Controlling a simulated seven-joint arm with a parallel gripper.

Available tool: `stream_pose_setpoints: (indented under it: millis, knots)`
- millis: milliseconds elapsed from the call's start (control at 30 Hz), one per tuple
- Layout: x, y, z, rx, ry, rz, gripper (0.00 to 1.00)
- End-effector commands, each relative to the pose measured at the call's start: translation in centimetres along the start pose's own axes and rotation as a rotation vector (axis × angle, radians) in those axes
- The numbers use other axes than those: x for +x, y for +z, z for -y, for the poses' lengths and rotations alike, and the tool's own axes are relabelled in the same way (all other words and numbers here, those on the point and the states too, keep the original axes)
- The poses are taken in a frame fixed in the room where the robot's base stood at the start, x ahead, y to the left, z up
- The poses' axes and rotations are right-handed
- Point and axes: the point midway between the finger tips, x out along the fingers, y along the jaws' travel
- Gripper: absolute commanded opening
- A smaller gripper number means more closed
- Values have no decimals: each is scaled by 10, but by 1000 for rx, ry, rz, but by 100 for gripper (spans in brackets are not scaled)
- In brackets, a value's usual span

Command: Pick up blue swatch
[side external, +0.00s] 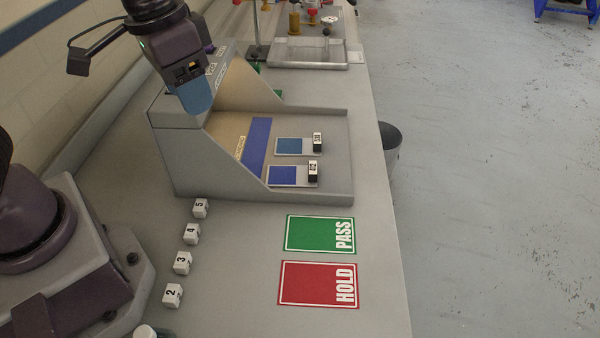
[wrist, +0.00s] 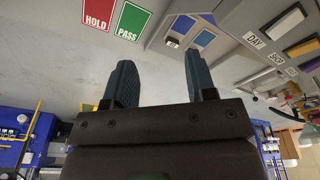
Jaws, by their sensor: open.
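Two small swatch cards lie side by side on the grey floor of the dryer booth in the side external view. The nearer swatch (side external: 284,175) is deep blue; the farther swatch (side external: 289,146) is a lighter, teal-tinged blue. Each has a black-and-white numbered tag block at its right end. Both also show small near the top of the wrist view, one being a blue swatch (wrist: 205,38). My gripper (side external: 197,106) is above the left side of the booth, up and left of both swatches. In the wrist view my gripper (wrist: 160,62) has its teal fingers apart, with nothing between them.
A dark blue strip (side external: 257,145) lies left of the swatches, beside the booth's sloping side wall (side external: 225,165). Green PASS (side external: 320,234) and red HOLD (side external: 318,284) cards lie in front. Several numbered white cubes (side external: 191,233) stand at left. A clear tray (side external: 310,55) is behind.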

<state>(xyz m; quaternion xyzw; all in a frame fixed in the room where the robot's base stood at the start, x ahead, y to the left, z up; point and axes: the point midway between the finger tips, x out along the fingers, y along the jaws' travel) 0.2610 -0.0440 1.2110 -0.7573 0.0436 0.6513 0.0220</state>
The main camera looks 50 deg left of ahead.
Motion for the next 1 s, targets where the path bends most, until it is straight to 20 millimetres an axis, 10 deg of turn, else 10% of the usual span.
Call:
stream_pose_setpoints:
  millis: [600,1000]
  knots:
    - [174,-130,-32,-540,-337,-63,51]
    - [177,-168,-30,-887,-271,-236,51]
